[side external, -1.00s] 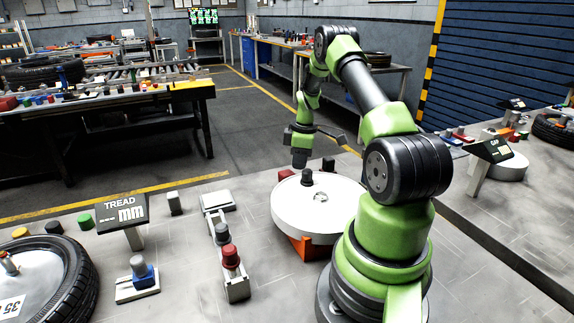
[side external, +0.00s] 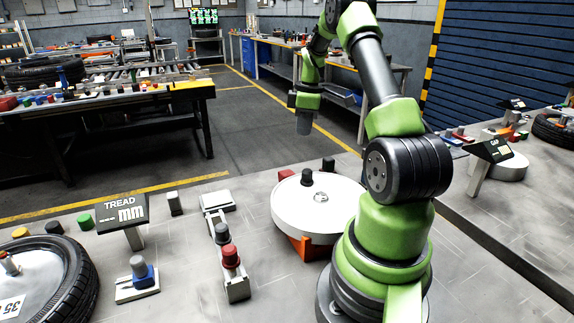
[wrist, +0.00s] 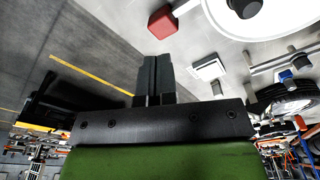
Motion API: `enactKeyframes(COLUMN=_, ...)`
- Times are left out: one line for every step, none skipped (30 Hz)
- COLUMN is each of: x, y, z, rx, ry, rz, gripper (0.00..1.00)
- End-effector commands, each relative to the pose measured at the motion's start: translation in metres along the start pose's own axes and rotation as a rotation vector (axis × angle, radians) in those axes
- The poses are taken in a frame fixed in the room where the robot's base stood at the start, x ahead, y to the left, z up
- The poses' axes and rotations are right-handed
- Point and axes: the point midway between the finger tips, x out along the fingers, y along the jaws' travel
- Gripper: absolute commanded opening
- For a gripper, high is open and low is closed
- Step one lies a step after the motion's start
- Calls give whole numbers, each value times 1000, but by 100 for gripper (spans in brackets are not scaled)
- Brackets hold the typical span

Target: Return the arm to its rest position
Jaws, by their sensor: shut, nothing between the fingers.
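My gripper (side external: 304,124) hangs at the end of the green and black arm, well above the bench and behind the white round turntable (side external: 290,208). In the wrist view its two dark fingers (wrist: 153,75) are together, with nothing seen between them. A black knob (side external: 307,177) stands on the turntable. In the wrist view a red block (wrist: 162,22) lies beyond the fingertips, apart from them; in the side view it shows behind the turntable's far edge (side external: 285,175).
A TREAD display (side external: 122,212) and a tyre (side external: 75,275) are on the left of the bench. A CAP display (side external: 490,150) is at the right. The air around my gripper looks clear.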

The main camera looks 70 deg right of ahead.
Motion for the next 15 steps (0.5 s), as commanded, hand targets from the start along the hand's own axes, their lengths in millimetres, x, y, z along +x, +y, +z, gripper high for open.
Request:
enactKeyframes(x=0, y=0, z=0, rx=0, ry=0, rz=0, gripper=0)
enactKeyframes(x=0, y=0, z=0, rx=0, ry=0, rz=0, gripper=0)
enactKeyframes(x=0, y=0, z=0, rx=0, ry=0, rz=0, gripper=0)
enactKeyframes(x=0, y=0, z=0, rx=0, ry=0, rz=0, gripper=0)
enactKeyframes(x=0, y=0, z=0, rx=0, ry=0, rz=0, gripper=0)
enactKeyframes(x=0, y=0, z=0, rx=0, ry=0, rz=0, gripper=0)
enactKeyframes(x=0, y=0, z=0, rx=0, ry=0, rz=0, gripper=0)
enactKeyframes(x=0, y=0, z=0, rx=0, ry=0, rz=0, gripper=0)
enactKeyframes(x=0, y=0, z=0, rx=0, ry=0, rz=0, gripper=0)
enactKeyframes(x=0, y=0, z=0, rx=0, ry=0, rz=0, gripper=0)
enactKeyframes(x=0, y=0, z=0, rx=0, ry=0, rz=0, gripper=0)
enactKeyframes(x=-1, y=-1, z=-2, rx=1, ry=1, rz=2, gripper=0)
enactKeyframes(x=-3, y=-2, z=-4, rx=3, ry=3, rz=5, gripper=0)
enactKeyframes(x=-7, y=-5, z=-8, rx=6, ry=5, rz=9, gripper=0)
enactKeyframes(x=-14, y=-9, z=-15, rx=15, ry=11, rz=18, gripper=0)
